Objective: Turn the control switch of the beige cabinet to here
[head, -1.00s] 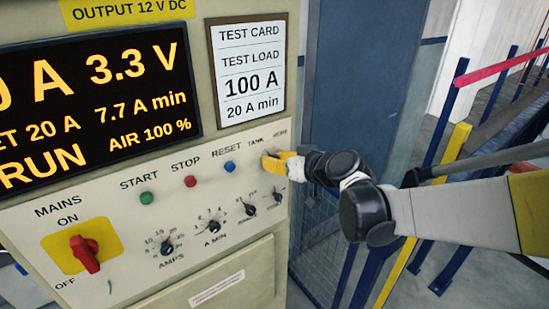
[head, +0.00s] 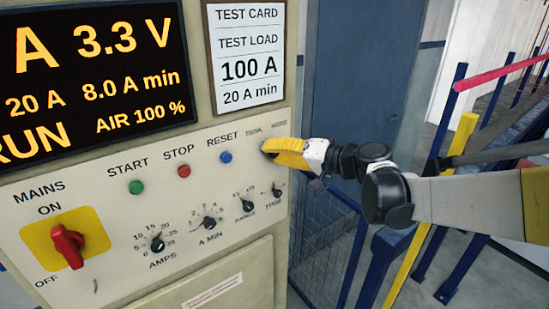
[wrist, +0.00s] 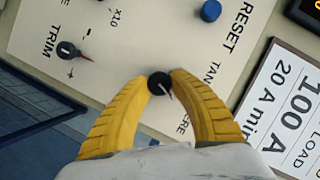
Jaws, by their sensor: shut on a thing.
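The beige cabinet (head: 110,215) fills the left of the head view. In the head view my gripper (head: 268,148) is at the panel's upper right and hides the knob.
Green, red and blue (head: 226,157) buttons sit left of my gripper. Smaller dials, including the TRIM knob (head: 277,191), are below. A red mains handle (head: 67,246) is at lower left. A blue door (head: 365,90) and mesh fence stand to the right.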

